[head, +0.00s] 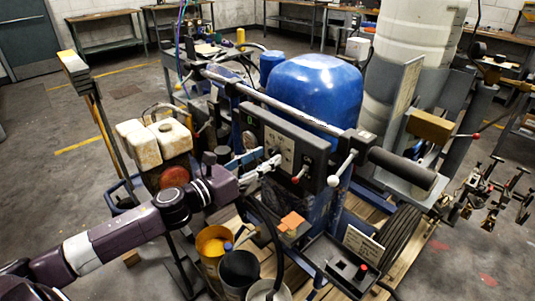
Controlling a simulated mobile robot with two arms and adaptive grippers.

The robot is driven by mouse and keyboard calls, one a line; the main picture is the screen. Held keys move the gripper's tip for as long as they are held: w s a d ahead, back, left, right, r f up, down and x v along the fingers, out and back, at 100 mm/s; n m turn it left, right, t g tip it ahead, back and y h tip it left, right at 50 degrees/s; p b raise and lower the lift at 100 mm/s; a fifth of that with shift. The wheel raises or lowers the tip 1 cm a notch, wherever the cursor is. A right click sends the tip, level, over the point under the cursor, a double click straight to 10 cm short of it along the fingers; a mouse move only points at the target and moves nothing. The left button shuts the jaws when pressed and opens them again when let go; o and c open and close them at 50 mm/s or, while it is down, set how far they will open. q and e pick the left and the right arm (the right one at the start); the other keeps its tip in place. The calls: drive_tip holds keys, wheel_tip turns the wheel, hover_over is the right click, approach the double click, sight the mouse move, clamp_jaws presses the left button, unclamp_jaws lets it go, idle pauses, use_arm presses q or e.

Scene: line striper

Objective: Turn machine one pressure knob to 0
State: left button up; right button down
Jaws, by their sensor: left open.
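The line striping machine has a blue rounded tank (315,90) and a dark control panel (322,150) on its front. A light plate with small dial-like marks (283,146) is set in the panel. A lever with a red tip (298,177) sticks out low on the panel. Which part is the pressure knob is too small to tell, and its setting cannot be read. My left gripper (262,168) is open just in front of the panel's left part, with its fingers pointing right. Whether it touches the panel is unclear. My right gripper is not in view.
A lever with a white knob (334,181) stands right of the panel. A grey handlebar (275,101) runs above it. White jugs (160,145) stand at left. Open floor lies far left.

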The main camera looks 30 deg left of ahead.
use_arm(q)
drive_tip(key=shift+w+d, duration=0.2)
drive_tip(key=shift+w, duration=0.35)
drive_tip(key=shift+w+d, duration=0.1)
drive_tip(key=shift+w, duration=0.1)
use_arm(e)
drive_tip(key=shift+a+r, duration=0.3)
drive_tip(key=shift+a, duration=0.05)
use_arm(q)
drive_tip(key=shift+c, duration=0.3)
clamp_jaws()
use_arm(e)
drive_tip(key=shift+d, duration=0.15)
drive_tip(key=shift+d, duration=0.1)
